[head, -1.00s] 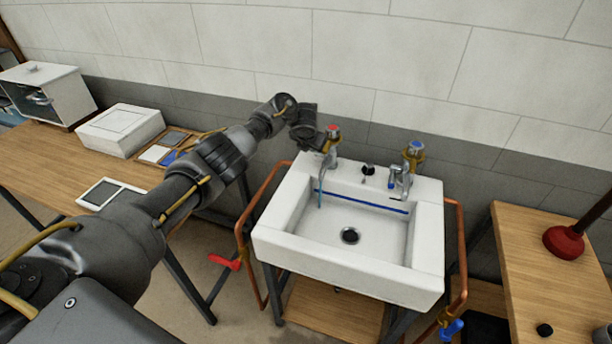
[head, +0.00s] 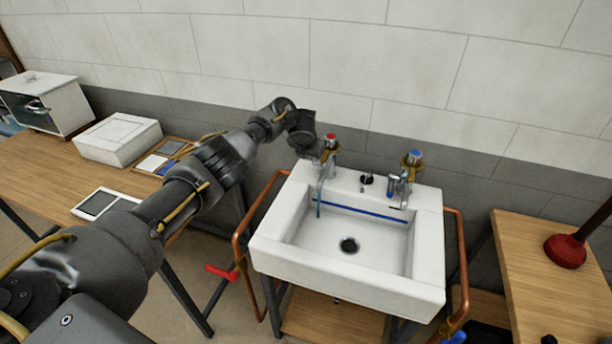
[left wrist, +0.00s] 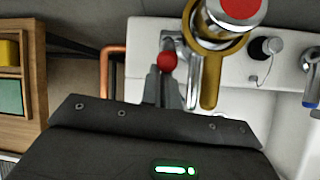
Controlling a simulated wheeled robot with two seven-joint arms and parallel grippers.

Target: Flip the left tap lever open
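The left tap (head: 329,158) stands at the back left of the white sink, with a red cap and a brass collar. In the left wrist view its red cap (left wrist: 240,8) and brass collar (left wrist: 209,85) are close up. A small red ball (left wrist: 167,61), seemingly the lever's end, shows just left of the collar. My left gripper (head: 316,153) is just left of the tap. In the left wrist view its grey fingers (left wrist: 168,88) are close to the red ball; contact and finger gap are unclear. My right gripper is out of view.
The right tap (head: 407,175) has a blue cap. A black plug (head: 367,179) sits between the taps. A bench with a plunger (head: 566,252) stands right.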

